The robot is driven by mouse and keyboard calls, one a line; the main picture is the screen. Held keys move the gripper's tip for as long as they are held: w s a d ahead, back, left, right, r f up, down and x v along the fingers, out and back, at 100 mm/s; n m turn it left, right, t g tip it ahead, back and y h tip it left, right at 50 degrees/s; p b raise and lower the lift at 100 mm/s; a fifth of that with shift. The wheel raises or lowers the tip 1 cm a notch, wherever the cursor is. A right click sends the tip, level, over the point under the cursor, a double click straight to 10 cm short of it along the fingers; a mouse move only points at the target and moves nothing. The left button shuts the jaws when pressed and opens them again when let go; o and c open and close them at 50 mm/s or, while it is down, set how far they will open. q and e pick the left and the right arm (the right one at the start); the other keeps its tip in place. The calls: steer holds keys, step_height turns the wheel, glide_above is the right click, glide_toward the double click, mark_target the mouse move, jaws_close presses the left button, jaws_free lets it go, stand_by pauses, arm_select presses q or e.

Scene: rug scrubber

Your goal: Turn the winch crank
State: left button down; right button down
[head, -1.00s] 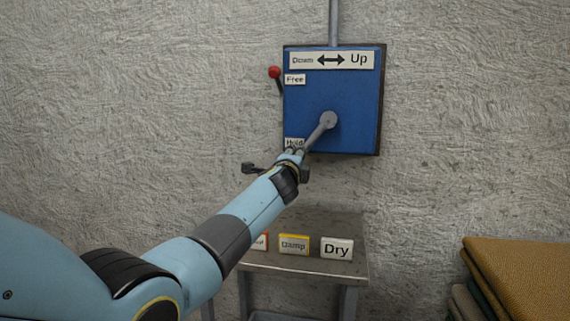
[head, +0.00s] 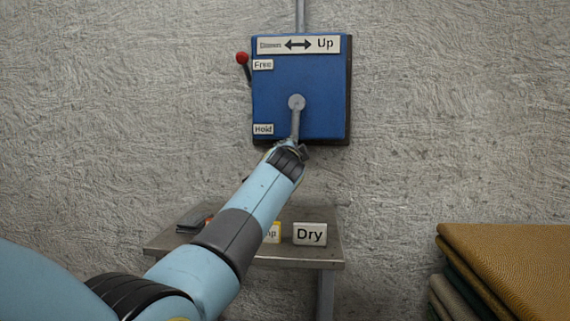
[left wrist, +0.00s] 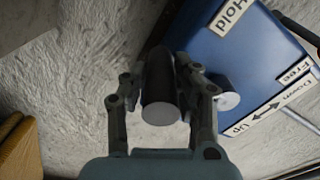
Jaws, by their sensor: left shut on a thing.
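The winch is a blue box (head: 325,85) on the wall, with a sign (head: 298,45) reading Down and Up with a double arrow. Its grey crank (head: 296,118) points nearly straight down from the hub (head: 296,102). My left gripper (head: 290,152) is at the crank's lower end. In the left wrist view its fingers (left wrist: 160,78) are shut around the dark cylindrical crank handle (left wrist: 160,98), and the round hub (left wrist: 226,101) shows beside them. A red-knobbed lever (head: 242,59) at the box's left side is up by the Free label (head: 262,65); the Hold label (head: 263,129) is below. My right gripper is not in view.
A small metal table (head: 300,257) below the winch bears a Dry sign (head: 310,234) and a partly hidden yellow-edged sign (head: 272,232). Folded rugs (head: 510,262) are stacked at the lower right. The wall right of the winch is clear.

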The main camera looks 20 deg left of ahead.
arm_select(q)
steer(key=shift+d+f, duration=0.25)
steer(key=shift+f, duration=0.35)
steer(key=c, duration=1)
jaws_free()
steer(key=shift+w+d+r, duration=0.1)
steer(key=shift+r, duration=0.25)
steer(key=v, duration=0.7)
steer(key=shift+s, duration=0.4)
